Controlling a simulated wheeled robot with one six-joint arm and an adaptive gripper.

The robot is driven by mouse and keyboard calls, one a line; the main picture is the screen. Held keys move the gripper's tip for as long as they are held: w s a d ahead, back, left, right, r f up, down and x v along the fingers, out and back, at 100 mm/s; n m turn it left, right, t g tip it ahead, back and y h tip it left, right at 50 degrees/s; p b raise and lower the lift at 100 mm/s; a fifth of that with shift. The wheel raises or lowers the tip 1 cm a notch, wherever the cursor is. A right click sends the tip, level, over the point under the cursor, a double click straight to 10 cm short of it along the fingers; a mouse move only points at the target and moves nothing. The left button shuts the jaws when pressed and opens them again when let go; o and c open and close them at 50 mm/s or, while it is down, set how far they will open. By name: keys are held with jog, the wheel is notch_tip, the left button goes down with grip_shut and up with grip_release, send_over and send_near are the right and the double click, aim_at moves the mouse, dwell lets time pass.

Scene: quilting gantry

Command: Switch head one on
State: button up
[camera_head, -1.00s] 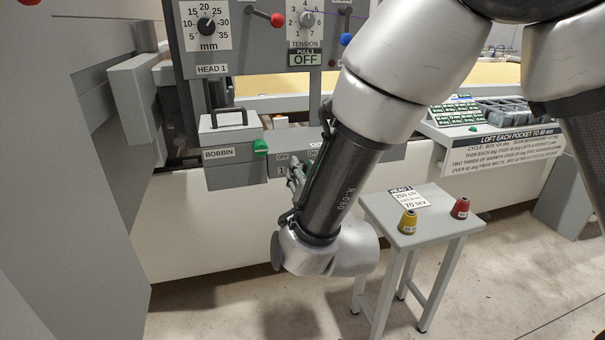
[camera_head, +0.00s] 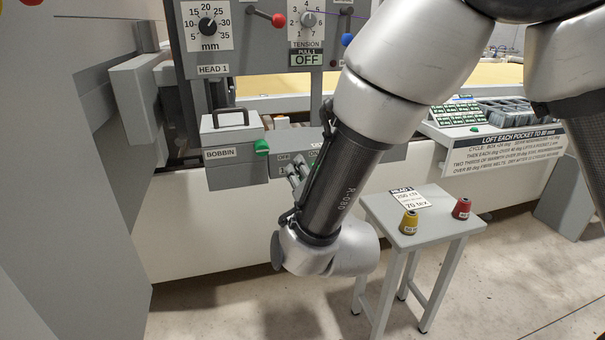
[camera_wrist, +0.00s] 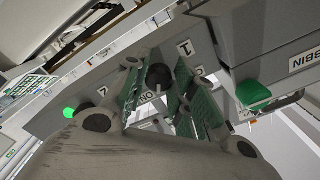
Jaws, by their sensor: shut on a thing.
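The head 1 switch panel (camera_head: 345,150) is a low grey box with OFF and ON labels, under the upright HEAD 1 panel (camera_head: 255,58). A display on the upright panel reads OFF (camera_head: 307,59). My gripper (camera_head: 298,176) is at the front of the switch panel, beside these labels, and my arm hides part of it. In the wrist view, my gripper's green-padded fingers (camera_wrist: 160,88) stand either side of a dark round knob (camera_wrist: 158,76), next to an ON label. The fingers are shut on the switch, but their exact contact is hard to see.
A grey bobbin box (camera_head: 232,140) with a green knob (camera_head: 262,147) sits close left of my gripper. A small stool (camera_head: 432,229) with yellow (camera_head: 408,222) and red (camera_head: 461,208) cones stands to the right. A green light (camera_wrist: 69,112) shows in the wrist view.

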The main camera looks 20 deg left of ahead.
jog(key=o, duration=1)
jog(key=v, duration=1.2)
jog(key=shift+s, duration=0.1)
